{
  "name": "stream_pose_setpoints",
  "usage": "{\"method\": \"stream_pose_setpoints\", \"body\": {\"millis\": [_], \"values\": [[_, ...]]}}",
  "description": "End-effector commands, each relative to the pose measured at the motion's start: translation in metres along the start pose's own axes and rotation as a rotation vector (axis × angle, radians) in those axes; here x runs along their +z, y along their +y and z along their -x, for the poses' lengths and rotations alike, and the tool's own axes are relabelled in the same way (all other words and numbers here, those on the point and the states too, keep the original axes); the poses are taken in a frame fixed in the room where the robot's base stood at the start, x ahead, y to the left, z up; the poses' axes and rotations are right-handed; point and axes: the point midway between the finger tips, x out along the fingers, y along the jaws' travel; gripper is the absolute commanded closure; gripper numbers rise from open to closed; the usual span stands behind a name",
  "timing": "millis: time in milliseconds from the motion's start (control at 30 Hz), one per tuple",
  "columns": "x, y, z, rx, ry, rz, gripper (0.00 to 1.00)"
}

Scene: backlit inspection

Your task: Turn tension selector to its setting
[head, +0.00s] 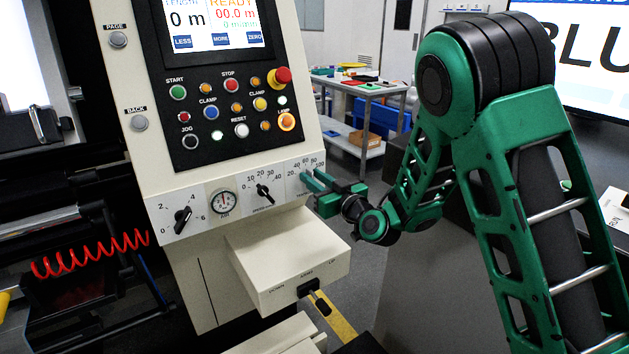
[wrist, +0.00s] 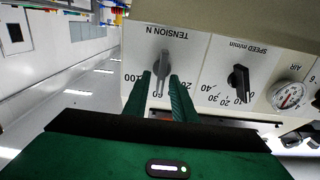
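The tension selector (wrist: 163,66) is a grey bar-shaped knob under the label "TENSION N" in the wrist view. Its long axis runs roughly up and down there; which end points at the scale is unclear. My gripper (wrist: 161,77) has one green finger on each side of the knob, with narrow gaps showing, so it looks open around it. Part of the scale is hidden by the fingers; 100 and 60 can be read. In the head view my gripper (head: 311,183) is at the right end of the dial panel (head: 232,205) and covers the knob.
The black speed knob (wrist: 238,82) and the air gauge (wrist: 288,95) sit beside the selector. Another black knob (head: 182,217) is at the panel's left end. A cream box (head: 290,262) with a lever juts out below. Buttons and a red emergency stop (head: 283,75) are above.

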Motion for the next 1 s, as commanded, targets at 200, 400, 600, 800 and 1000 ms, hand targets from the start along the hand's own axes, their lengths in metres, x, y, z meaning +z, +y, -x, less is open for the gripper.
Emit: {"method": "stream_pose_setpoints", "body": {"millis": [200, 400, 600, 800, 1000], "values": [[0.0002, 0.0002, 0.0002, 0.0, 0.0, 0.0, 1.0], [0.0001, 0.0011, 0.0003, 0.001, 0.0, -0.017, 1.0], [0.0002, 0.0027, 0.0004, 0.001, 0.0, -0.1, 1.0], [0.001, 0.0058, 0.0005, 0.003, -0.001, -0.235, 1.0], [0.0017, 0.0076, 0.0005, 0.003, -0.001, -0.367, 1.0]]}}
